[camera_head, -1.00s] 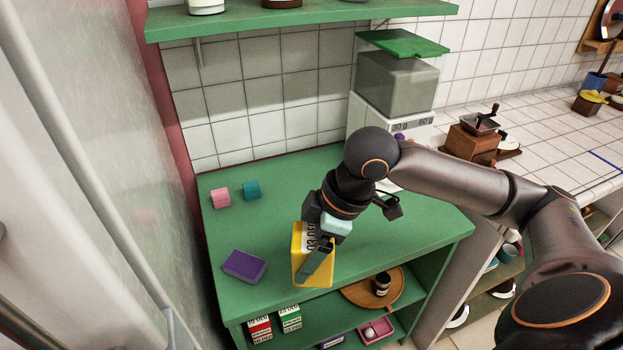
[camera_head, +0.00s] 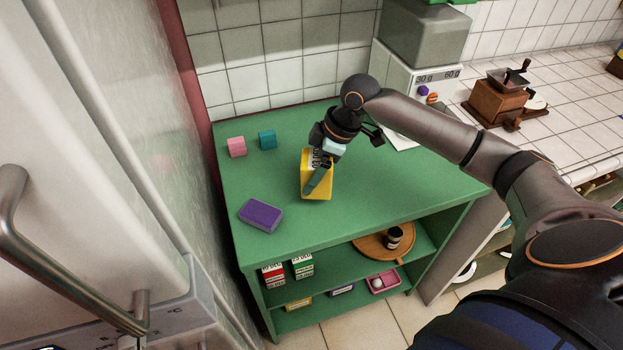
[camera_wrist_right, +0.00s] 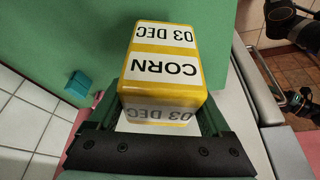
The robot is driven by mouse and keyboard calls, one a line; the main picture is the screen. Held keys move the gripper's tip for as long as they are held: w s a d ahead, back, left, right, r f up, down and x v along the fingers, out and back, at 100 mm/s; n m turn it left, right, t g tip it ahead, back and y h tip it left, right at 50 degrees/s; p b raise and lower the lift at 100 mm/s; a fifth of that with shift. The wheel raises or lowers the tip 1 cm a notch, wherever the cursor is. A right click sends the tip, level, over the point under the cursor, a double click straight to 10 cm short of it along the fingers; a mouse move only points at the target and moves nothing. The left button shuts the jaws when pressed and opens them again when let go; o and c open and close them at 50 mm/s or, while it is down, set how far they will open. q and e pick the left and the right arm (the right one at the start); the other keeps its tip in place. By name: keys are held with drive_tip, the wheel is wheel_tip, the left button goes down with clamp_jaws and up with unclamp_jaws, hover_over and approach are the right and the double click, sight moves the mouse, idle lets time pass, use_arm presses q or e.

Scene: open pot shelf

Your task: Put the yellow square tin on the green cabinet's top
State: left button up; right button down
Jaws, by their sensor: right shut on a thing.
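The yellow square tin (camera_head: 316,181) with white labels is at my right gripper (camera_head: 319,174), over the middle of the green cabinet's top (camera_head: 390,180). My right gripper is shut on the tin. In the right wrist view the tin (camera_wrist_right: 163,68) shows "CORN" and "03 DEC" labels and sits between the fingers (camera_wrist_right: 158,122). The tin looks roughly upright; whether its base touches the top, I cannot tell. My left gripper is not in view.
On the cabinet's top are a purple block (camera_head: 261,215), a pink cube (camera_head: 236,147) and a teal cube (camera_head: 267,139). A scale (camera_head: 415,82) stands at the back right. Shelves below hold small boxes (camera_head: 302,267) and a round wooden tray (camera_head: 372,247).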

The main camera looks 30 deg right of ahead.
drive_tip(key=shift+w+d+f, duration=0.25)
drive_tip(key=shift+w+f, duration=0.3)
drive_tip(key=shift+f, duration=1.55)
drive_tip(key=shift+f, duration=0.1)
unclamp_jaws()
drive_tip(key=shift+f, duration=0.1)
drive_tip(key=v, duration=1.2)
